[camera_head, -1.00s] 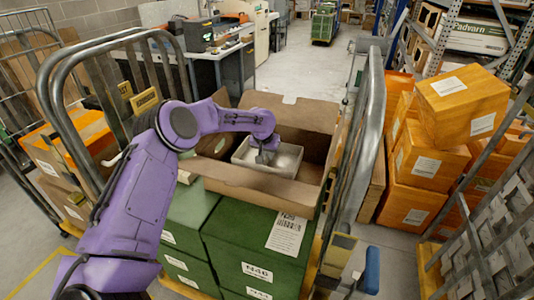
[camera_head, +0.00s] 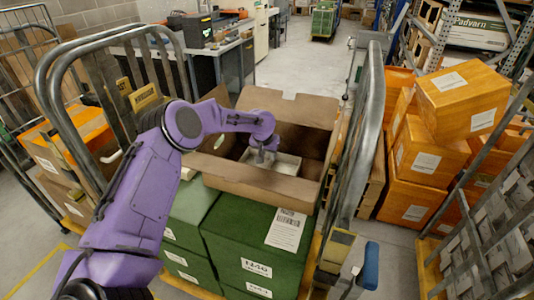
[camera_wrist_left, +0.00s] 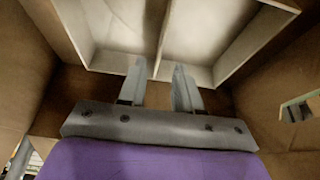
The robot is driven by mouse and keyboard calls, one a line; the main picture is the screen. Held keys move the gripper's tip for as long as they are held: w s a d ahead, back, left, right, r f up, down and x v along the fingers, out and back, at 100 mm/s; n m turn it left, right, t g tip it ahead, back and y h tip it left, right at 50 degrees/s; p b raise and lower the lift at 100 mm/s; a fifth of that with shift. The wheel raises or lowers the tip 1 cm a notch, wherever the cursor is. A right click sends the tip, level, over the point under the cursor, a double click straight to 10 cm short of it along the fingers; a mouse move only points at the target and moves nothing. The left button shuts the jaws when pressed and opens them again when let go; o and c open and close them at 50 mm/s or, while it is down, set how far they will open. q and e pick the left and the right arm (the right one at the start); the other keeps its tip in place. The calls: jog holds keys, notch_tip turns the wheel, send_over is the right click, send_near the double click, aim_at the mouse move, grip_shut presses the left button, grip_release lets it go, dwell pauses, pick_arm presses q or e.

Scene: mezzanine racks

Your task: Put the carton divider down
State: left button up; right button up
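The carton divider (camera_head: 287,163) is a pale, shallow, open frame with compartments. It sits low inside the open brown carton (camera_head: 250,182), and the carton's front wall hides its lower part. In the left wrist view the divider (camera_wrist_left: 215,62) shows a thin middle wall between two compartments. My left gripper (camera_head: 262,158) reaches down into the carton at the divider's near left part. In the left wrist view its fingers (camera_wrist_left: 160,75) stand apart on either side of the middle wall's line, with gaps visible. My right gripper is not in view.
The brown carton stands on green boxes (camera_head: 255,245) in a cage trolley with metal side rails (camera_head: 368,130). Orange boxes (camera_head: 425,160) are stacked to the right. A desk with machines (camera_head: 190,50) is behind. Carton flaps stand up around the opening.

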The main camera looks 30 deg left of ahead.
pick_arm(q)
jog(key=shift+r, duration=0.1)
jog(key=b+v, duration=0.2)
jog(key=v, duration=1.1)
jog(key=shift+w, duration=0.2)
